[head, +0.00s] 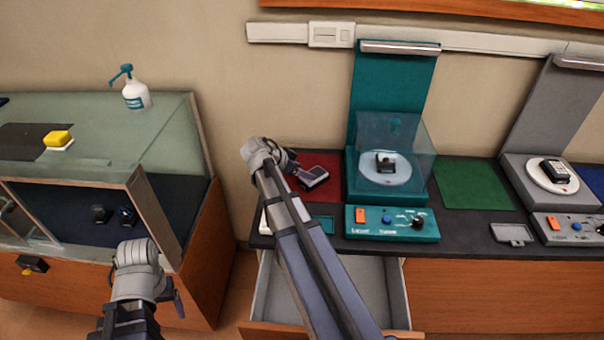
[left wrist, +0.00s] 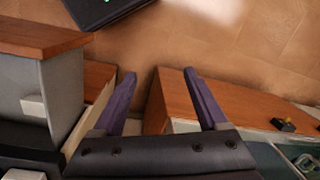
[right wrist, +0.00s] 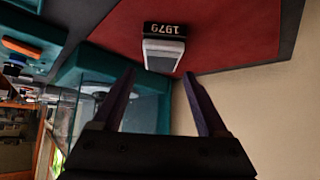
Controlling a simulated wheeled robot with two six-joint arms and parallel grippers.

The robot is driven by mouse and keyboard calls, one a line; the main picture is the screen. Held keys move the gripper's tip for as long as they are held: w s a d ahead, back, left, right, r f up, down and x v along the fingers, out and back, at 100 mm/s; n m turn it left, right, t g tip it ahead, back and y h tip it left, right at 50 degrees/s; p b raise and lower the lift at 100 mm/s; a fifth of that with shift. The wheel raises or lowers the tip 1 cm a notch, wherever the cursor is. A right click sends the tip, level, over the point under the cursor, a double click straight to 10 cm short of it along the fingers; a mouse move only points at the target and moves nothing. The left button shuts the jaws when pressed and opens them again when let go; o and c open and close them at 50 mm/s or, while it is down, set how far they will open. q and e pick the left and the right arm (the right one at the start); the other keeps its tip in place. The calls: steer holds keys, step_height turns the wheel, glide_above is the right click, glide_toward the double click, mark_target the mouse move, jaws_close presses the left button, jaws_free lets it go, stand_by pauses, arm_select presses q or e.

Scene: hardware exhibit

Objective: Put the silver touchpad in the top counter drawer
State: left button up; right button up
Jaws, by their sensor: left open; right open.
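On the dark counter's red mat (head: 327,165) lies a small dark-and-silver device (head: 313,178). In the right wrist view a pale item with a grey face (right wrist: 162,55), which may be the silver touchpad, sits against a black "1979" label (right wrist: 165,29). My right gripper (right wrist: 159,75) is open and empty, its fingers pointing toward that item but apart from it. The top counter drawer (head: 385,285) is pulled out and its visible inside is empty; my right arm crosses above it. My left gripper (left wrist: 160,75) is open and empty over the floor, between counter and display case.
The teal station (head: 390,225) with a clear cover stands right of the red mat. A green mat (head: 472,185) and a grey station (head: 565,228) lie farther right. A glass display case (head: 150,120) stands at left, carrying a yellow item (head: 57,139) and a pump bottle (head: 135,95).

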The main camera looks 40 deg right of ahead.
arm_select(q)
steer(key=o, duration=0.3)
steer(key=shift+f+b, duration=0.65)
steer(key=shift+f, duration=0.2)
arm_select(e)
steer(key=o, duration=0.3)
steer(key=shift+w+d+f, duration=0.3)
steer(key=shift+d+f, duration=0.2)
steer(key=shift+f, duration=0.25)
arm_select(q)
steer(key=shift+o, duration=0.2)
steer(key=shift+f, duration=0.15)
arm_select(e)
steer(key=shift+o, duration=0.2)
steer(key=shift+d+f, duration=0.15)
steer(key=shift+d, duration=0.05)
steer(key=b+x, duration=0.4)
steer(key=x, duration=0.1)
steer(key=shift+s+d+f, duration=0.1)
arm_select(q)
step_height(320, 180, down, 3)
steer(key=shift+f, duration=0.2)
arm_select(e)
steer(key=shift+c, duration=0.2)
steer(key=c, duration=1.4)
